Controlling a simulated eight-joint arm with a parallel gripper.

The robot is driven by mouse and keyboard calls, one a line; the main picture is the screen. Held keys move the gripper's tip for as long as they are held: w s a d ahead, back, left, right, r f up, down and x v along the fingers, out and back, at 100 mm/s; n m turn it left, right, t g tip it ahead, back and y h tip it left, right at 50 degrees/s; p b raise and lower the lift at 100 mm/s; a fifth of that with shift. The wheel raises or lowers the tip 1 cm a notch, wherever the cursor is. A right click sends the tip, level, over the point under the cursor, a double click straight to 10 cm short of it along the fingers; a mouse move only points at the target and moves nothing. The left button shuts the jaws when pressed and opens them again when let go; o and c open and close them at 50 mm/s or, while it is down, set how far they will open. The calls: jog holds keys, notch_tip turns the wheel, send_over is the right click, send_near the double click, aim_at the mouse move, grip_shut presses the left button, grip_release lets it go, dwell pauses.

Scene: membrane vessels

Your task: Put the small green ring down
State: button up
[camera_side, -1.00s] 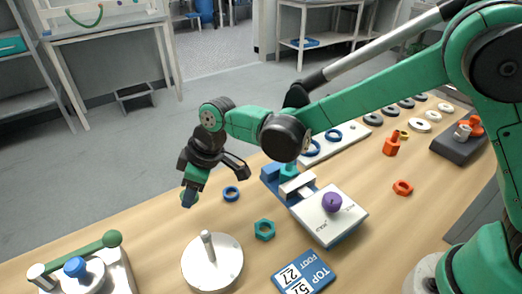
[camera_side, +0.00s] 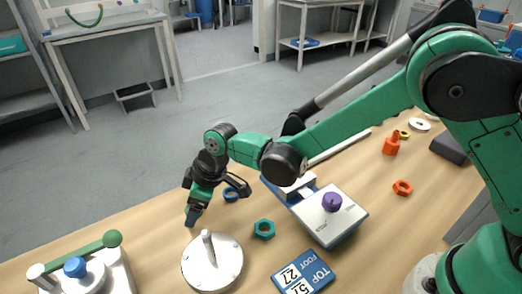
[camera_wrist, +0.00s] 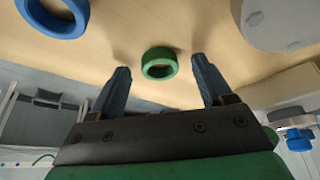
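The small green ring (camera_wrist: 159,63) lies on the wooden table in the wrist view, between and slightly beyond my fingertips. My gripper (camera_wrist: 160,66) is open, with a finger on each side of the ring and a visible gap on both sides. In the side view my gripper (camera_side: 191,219) points down close to the table, and the ring is hidden behind it.
A white round base (camera_side: 210,270) with an upright peg stands close to my gripper. A blue ring (camera_side: 231,195) and a green hex nut (camera_side: 264,229) lie to the right. A blue sign (camera_side: 303,272) and a purple-knobbed box (camera_side: 345,218) are further right.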

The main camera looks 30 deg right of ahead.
jog(key=shift+r, duration=0.1)
jog(key=v, duration=1.2)
jog(key=s+d+r+m+t+h, duration=0.1)
jog(key=s+d+m, duration=0.3)
jog(key=d, duration=0.5)
jog(key=s+d+r+m+t+h, duration=0.1)
jog(key=s+d+m, duration=0.4)
jog(key=d, duration=0.5)
jog(key=shift+s+m+t+h, duration=0.2)
jog(key=shift+m+t+h, duration=0.55)
jog(key=shift+t, duration=0.45)
